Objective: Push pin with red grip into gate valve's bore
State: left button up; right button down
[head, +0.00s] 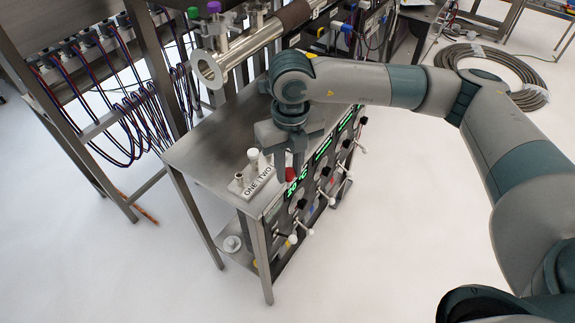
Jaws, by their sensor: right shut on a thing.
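My right gripper (294,172) points down over the right edge of the metal bench top. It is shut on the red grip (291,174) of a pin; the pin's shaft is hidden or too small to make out. A small metal block (251,183) labelled "ONE TWO" stands on the bench top left of the gripper. A white-topped piece (253,155) and a short metal post (238,178) stand up at it. I cannot tell for sure which part is the gate valve, and no bore is clear. My left gripper is not in view.
The bench top (205,150) is mostly bare on the left. A flanged metal tube (235,55) runs above its back. The bench's front panel carries green displays (298,182) and protruding white-tipped handles (307,231). A rack with looped cables (110,100) stands left; a coiled hose (500,72) lies back right.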

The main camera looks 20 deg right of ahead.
aim_at(294, 176)
jog(key=n, duration=0.1)
jog(key=f+n, duration=0.1)
jog(key=n, duration=0.1)
jog(key=shift+d+f, duration=0.1)
jog(key=shift+d, duration=0.05)
jog(key=n, duration=0.2)
jog(key=f+n, duration=0.1)
jog(key=shift+w+d+n, duration=0.15)
jog(key=shift+d+n, duration=0.05)
jog(key=shift+n, duration=0.2)
jog(key=n, duration=0.1)
jog(key=f+n, duration=0.1)
jog(key=n, duration=0.2)
jog(key=shift+d+f+n, duration=0.25)
jog(key=shift+d+n, duration=0.1)
jog(key=shift+n, duration=0.05)
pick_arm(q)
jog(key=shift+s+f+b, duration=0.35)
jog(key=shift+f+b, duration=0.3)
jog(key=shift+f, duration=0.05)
pick_arm(e)
jog(key=d+f+n, duration=0.1)
jog(key=f+n, duration=0.2)
jog(key=n, duration=0.8)
jog(key=d+f+n, duration=0.2)
jog(key=f+n, duration=0.2)
jog(key=n, duration=0.7)
jog(key=shift+d+n, duration=0.2)
jog(key=shift+n, duration=0.2)
